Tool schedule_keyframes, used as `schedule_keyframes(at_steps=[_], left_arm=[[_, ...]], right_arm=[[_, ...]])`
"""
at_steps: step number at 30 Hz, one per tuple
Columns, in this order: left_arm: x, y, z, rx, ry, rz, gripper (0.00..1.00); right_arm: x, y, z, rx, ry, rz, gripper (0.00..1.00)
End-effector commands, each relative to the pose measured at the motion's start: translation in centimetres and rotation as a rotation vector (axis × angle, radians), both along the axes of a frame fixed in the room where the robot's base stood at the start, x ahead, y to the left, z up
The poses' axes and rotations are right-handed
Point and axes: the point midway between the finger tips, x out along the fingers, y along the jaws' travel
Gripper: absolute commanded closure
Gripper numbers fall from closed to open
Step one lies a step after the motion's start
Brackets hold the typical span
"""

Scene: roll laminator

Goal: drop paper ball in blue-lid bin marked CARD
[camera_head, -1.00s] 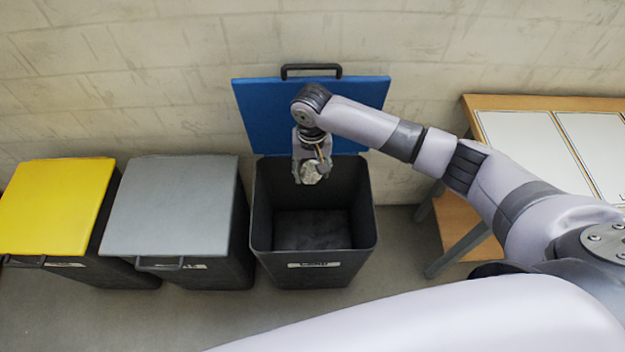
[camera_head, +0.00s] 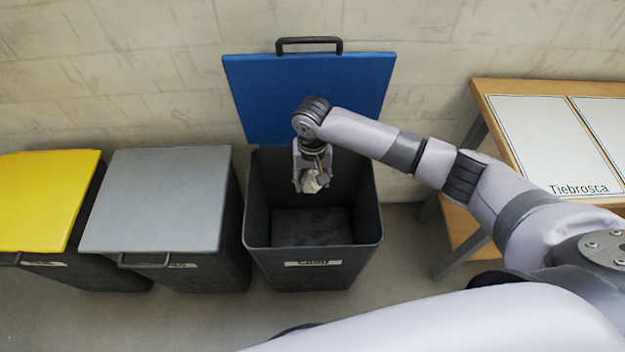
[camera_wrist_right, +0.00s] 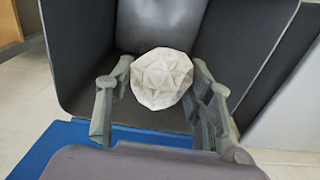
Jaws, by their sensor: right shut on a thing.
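The bin (camera_head: 258,215) with the blue lid (camera_head: 300,100) stands open, its lid tipped back against the wall. A label on its front (camera_head: 313,263) seems to read CARD. My right gripper (camera_head: 312,183) is shut on the paper ball (camera_head: 311,184) and holds it over the back part of the open bin. In the right wrist view the pale, faceted paper ball (camera_wrist_right: 162,78) sits between the two fingers, with the dark bin interior (camera_wrist_right: 100,50) beyond it. My left gripper is not in view.
A grey-lidded bin (camera_head: 160,200) and a yellow-lidded bin (camera_head: 40,200) stand shut to the left. A wooden table (camera_head: 485,90) with white panels stands at the right. Bare floor (camera_head: 180,320) lies in front of the bins.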

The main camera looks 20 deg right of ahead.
Motion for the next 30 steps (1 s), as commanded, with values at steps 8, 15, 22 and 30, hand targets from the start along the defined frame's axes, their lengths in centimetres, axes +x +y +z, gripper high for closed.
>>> schedule_keyframes(at_steps=[8, 15, 22, 30], left_arm=[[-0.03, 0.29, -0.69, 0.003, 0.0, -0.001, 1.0], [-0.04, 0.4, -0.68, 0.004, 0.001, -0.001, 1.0], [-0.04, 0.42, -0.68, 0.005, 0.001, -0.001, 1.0], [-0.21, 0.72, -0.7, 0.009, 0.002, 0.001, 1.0]], right_arm=[[0.0, -0.02, -0.48, 0.0, 0.0, 0.0, 0.69], [0.0, -0.01, -0.48, 0.0, 0.0, 0.0, 0.43], [-0.01, -0.01, -0.5, 0.0, 0.0, 0.0, 0.29], [-0.01, 0.0, -0.46, 0.0, 0.0, 0.0, 0.29]])
